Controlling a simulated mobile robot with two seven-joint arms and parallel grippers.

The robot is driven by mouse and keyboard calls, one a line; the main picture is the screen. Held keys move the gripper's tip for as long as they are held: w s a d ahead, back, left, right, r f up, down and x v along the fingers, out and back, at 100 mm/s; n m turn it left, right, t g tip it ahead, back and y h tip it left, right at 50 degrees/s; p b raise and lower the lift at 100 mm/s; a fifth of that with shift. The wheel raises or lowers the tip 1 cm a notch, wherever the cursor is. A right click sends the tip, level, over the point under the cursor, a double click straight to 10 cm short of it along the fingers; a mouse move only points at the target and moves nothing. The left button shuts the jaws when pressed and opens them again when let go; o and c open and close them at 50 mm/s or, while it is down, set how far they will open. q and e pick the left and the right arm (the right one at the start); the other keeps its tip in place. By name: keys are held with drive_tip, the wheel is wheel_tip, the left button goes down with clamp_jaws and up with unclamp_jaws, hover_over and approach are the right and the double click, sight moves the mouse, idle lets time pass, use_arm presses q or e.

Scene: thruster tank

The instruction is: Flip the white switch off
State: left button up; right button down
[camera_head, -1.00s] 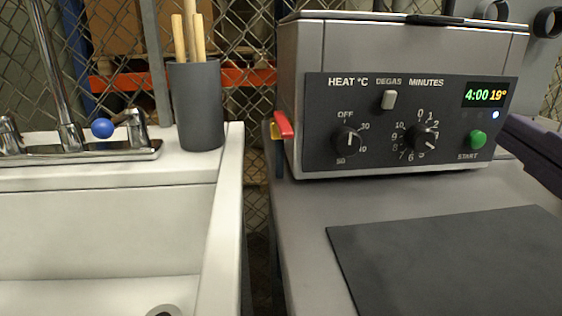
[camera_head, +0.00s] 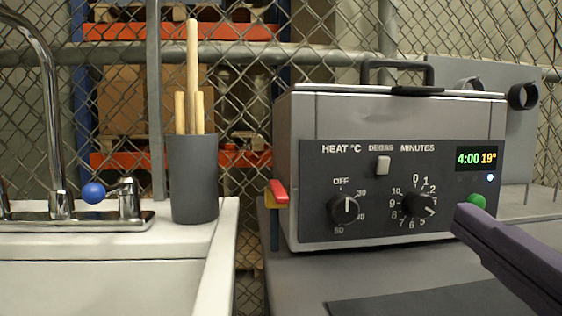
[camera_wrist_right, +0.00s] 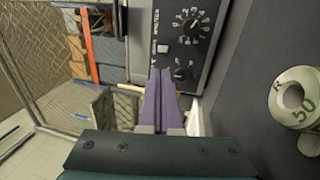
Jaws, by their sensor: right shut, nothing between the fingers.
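The white switch (camera_head: 383,165) sits under the DEGAS label on the dark front panel of the grey tank (camera_head: 390,115). It also shows in the right wrist view (camera_wrist_right: 163,48), just beyond my fingertips. I cannot tell which way it is tipped. My right gripper (camera_head: 466,214) comes in from the right with its purple fingers shut and empty, to the right of and below the switch in the head view. In the right wrist view the closed fingers (camera_wrist_right: 161,75) point at the panel; there is no clear contact with the switch. My left gripper is not in view.
Two black knobs (camera_head: 344,209) (camera_head: 418,204) flank the switch below. A green START button (camera_head: 477,202) is close to my right fingertips. A red-handled valve (camera_head: 278,192) is on the tank's left side. A grey cup (camera_head: 194,178) holding wooden sticks stands beside the sink.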

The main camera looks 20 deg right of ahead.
sight(385, 161)
drive_tip(key=p+x, duration=0.3)
drive_tip(key=x, duration=0.8)
drive_tip(key=shift+r, duration=0.15)
drive_tip(key=shift+w+d, duration=0.2)
drive_tip(key=shift+w, duration=0.25)
